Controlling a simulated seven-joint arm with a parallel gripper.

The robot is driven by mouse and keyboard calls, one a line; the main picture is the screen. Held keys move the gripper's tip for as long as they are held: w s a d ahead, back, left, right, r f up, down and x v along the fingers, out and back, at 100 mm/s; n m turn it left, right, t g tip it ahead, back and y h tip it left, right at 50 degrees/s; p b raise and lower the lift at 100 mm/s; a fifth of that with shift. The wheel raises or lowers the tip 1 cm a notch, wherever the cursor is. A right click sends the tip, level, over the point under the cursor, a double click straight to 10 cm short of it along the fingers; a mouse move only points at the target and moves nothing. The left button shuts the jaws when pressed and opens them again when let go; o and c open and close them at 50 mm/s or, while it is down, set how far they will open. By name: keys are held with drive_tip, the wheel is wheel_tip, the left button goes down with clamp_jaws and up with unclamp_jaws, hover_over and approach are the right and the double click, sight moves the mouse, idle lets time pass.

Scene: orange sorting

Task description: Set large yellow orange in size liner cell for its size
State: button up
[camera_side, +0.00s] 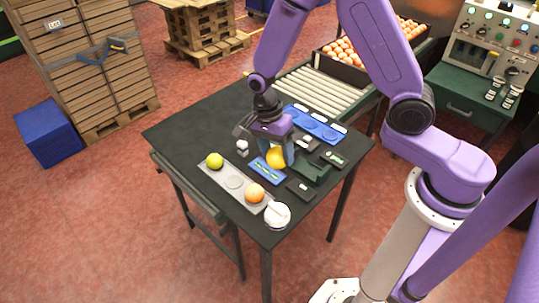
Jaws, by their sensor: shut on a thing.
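The large yellow orange (276,158) is between the fingers of my gripper (280,156), which is shut on it. It shows over the middle of the black table, at the upper right end of a small blue tray with green marks (265,173). I cannot tell whether it touches anything below. A blue liner with round cells (316,124) lies toward the back right of the table, behind my gripper. A grey tray with round places (235,183) lies at the front left and holds a green-yellow fruit (215,160) and an orange fruit (254,193).
A white round device (277,214) stands at the table's front corner. Dark blocks (300,190) and a dark green cradle (314,172) lie right of the gripper. A small white item (242,147) lies left. A roller conveyor (322,92) adjoins the back. The table's left part is clear.

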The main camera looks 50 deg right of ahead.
drive_tip(key=w+d+f+m+y, duration=0.15)
drive_tip(key=d+m, duration=0.25)
drive_tip(key=d, duration=1.2)
drive_tip(key=w+d+f+m, duration=0.2)
drive_tip(key=d+f+m, duration=0.1)
drive_tip(key=d, duration=1.3)
drive_tip(key=shift+w+d+x, duration=0.1)
drive_tip(key=shift+w+x, duration=0.15)
drive_tip(key=shift+x, duration=0.9)
drive_tip(key=shift+w+d+x, duration=0.1)
drive_tip(key=shift+w+x, duration=0.1)
drive_tip(key=shift+x, duration=0.95)
drive_tip(key=shift+w+d+x, duration=0.15)
drive_tip(key=shift+w+x, duration=0.1)
drive_tip(key=shift+x, duration=0.9)
drive_tip(key=shift+f, duration=0.8)
drive_tip(key=o, duration=1.4)
drive_tip(key=shift+c, duration=0.2)
wheel_tip(320, 180, up, 8)
